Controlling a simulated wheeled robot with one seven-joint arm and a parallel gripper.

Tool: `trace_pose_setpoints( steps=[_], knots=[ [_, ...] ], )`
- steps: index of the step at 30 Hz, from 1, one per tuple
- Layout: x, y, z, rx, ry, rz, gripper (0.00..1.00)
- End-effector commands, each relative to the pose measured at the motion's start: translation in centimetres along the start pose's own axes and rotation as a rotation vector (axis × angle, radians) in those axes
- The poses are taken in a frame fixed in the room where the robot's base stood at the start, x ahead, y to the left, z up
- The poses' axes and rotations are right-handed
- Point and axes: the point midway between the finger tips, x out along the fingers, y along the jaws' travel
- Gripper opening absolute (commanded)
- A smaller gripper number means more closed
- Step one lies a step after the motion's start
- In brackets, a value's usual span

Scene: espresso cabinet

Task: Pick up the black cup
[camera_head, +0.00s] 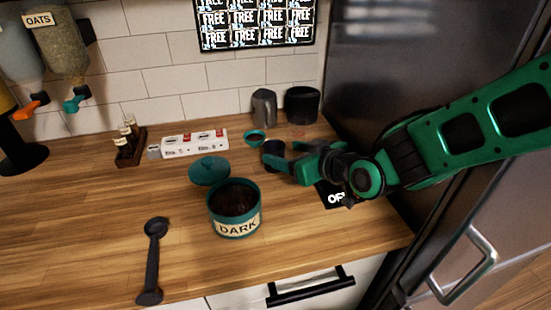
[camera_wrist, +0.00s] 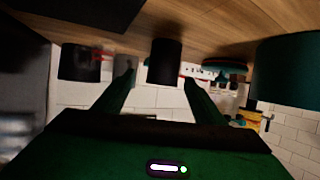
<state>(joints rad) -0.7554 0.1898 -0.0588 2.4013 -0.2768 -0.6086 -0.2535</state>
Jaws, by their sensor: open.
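The black cup (camera_head: 273,153) stands upright on the wooden counter, just beyond my fingertips in the head view. My gripper (camera_head: 282,157) comes in from the right, low over the counter, with its fingers pointing at the cup. In the wrist view, which is upside down, the cup (camera_wrist: 164,61) shows between and ahead of the two fingers of my open gripper (camera_wrist: 159,80). Nothing is held. In the head view my fingers partly cover the cup's right side, and I cannot tell whether they touch it.
A small teal bowl (camera_head: 254,137), grey pitcher (camera_head: 264,107) and larger black container (camera_head: 302,105) stand behind. The teal DARK canister (camera_head: 235,210) stands in front, its lid (camera_head: 209,171) beside it. A black scoop (camera_head: 153,262) lies at the front left. The front right counter is mostly free.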

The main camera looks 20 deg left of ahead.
Motion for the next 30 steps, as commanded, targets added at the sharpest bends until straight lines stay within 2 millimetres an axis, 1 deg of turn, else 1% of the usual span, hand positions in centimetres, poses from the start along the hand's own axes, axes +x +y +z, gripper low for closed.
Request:
trace_pose_setpoints(
  steps=[4,9,13,17,23,24,26,27,29,30],
  knots=[
    [0.9,-0.2,0.0,-0.001,0.0,-0.001,0.64],
    [3.2,-0.5,0.3,-0.001,-0.001,-0.002,0.64],
    [4.7,-0.5,0.2,0.0,0.0,-0.001,0.64],
    [5.3,-0.4,0.1,0.0,0.001,-0.001,0.64],
    [5.3,-0.4,0.1,0.0,0.0,0.0,0.64],
    [5.3,-0.4,0.1,0.0,0.001,0.0,0.59],
    [5.3,-0.4,0.1,0.0,0.001,0.0,0.45],
    [5.3,-0.4,0.1,0.0,0.0,0.0,0.35],
    [5.3,-0.4,0.1,0.0,0.0,0.0,0.21],
    [5.3,-0.4,0.1,0.0,0.0,0.0,0.18]
  ],
)
